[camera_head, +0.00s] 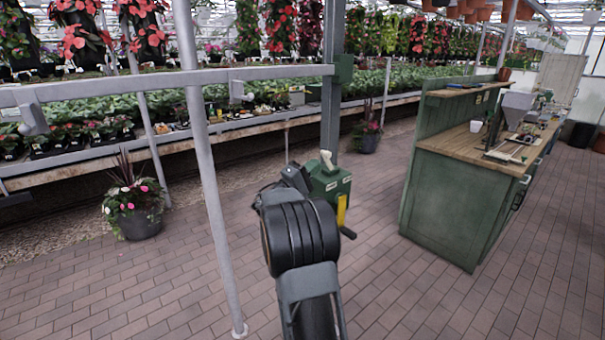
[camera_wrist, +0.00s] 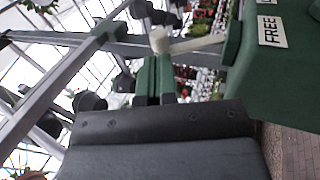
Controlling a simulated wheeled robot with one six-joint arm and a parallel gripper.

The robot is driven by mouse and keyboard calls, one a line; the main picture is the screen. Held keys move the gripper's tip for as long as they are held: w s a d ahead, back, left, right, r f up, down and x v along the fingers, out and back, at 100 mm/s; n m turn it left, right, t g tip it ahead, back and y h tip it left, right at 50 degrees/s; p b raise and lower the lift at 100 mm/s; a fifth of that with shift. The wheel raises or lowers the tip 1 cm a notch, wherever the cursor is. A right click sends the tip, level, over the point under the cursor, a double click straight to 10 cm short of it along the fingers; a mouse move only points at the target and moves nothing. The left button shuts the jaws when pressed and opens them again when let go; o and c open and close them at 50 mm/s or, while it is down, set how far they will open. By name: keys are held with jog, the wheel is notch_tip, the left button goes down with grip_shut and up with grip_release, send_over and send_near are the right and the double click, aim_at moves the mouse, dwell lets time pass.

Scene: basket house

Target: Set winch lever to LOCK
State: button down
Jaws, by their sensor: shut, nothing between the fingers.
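The winch is a green box (camera_head: 331,183) on the post, with small white labels, a yellow crank arm (camera_head: 341,210) and a black handle. Its pale lever (camera_head: 326,160) sticks up from the top. In the wrist view the cream lever (camera_wrist: 195,44) runs left from the green box (camera_wrist: 246,70) and ends in a white knob just beyond my fingertips. A FREE label (camera_wrist: 271,31) is on the box; another label is cut off at the edge. My gripper (camera_wrist: 158,58) is shut and empty beside the lever knob; I cannot tell if they touch. In the head view my arm partly hides the box.
A grey rail (camera_head: 170,83) and a slanted pole (camera_head: 205,150) stand left of my arm. A green workbench (camera_head: 450,205) is at the right. Planted benches run behind, and a flower pot (camera_head: 138,222) stands left. Brick floor between is clear.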

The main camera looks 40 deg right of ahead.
jog(key=shift+x, duration=1.25)
jog(key=shift+p, duration=0.3)
